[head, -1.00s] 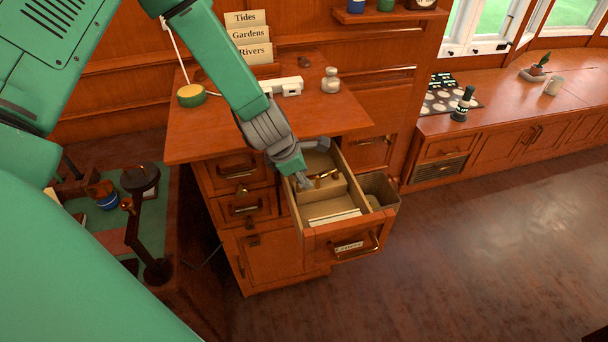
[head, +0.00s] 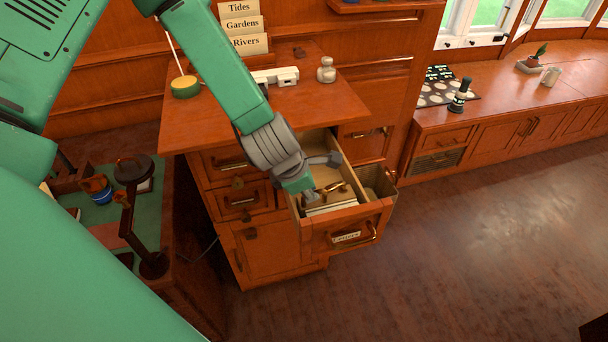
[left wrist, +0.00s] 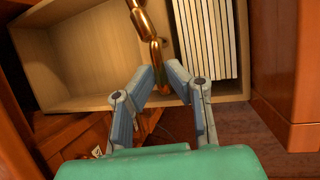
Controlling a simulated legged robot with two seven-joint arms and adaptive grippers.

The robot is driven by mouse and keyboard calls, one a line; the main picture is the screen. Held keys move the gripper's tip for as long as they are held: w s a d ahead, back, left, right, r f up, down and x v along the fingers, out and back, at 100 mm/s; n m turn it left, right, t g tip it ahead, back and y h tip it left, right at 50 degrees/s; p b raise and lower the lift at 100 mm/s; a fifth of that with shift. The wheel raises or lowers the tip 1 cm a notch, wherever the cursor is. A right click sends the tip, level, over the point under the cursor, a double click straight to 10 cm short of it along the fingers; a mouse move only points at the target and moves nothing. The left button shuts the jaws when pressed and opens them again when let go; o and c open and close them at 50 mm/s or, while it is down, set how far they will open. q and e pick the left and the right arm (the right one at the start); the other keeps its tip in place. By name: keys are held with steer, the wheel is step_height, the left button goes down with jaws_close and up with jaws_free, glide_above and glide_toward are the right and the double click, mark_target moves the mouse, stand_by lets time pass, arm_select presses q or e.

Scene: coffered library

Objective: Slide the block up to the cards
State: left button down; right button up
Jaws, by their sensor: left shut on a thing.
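The wooden block (head: 346,192) stands in the open drawer (head: 350,234), with a brass handle (head: 333,187) on top. The handle also shows in the left wrist view (left wrist: 142,24). The white cards (head: 331,209) stand upright at the front of the drawer; in the left wrist view the cards (left wrist: 208,40) are right beside the handle. Block and cards look very close; I cannot tell whether they touch. My left gripper (head: 314,195) is shut on the block by its handle, and its fingers partly hide the block. The left fingertips (left wrist: 160,72) show around the brass. My right gripper is out of view.
The desk top (head: 310,105) overhangs behind the drawer and bears a white stand (head: 275,76), a small jar (head: 326,70) and a round yellow-topped tin (head: 185,87). The drawer's back is empty.

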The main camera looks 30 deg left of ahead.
arm_select(q)
steer(key=shift+s+d, duration=0.45)
steer(key=c, duration=1.9)
jaws_free()
steer(key=o, duration=0.3)
steer(key=v, duration=1.2)
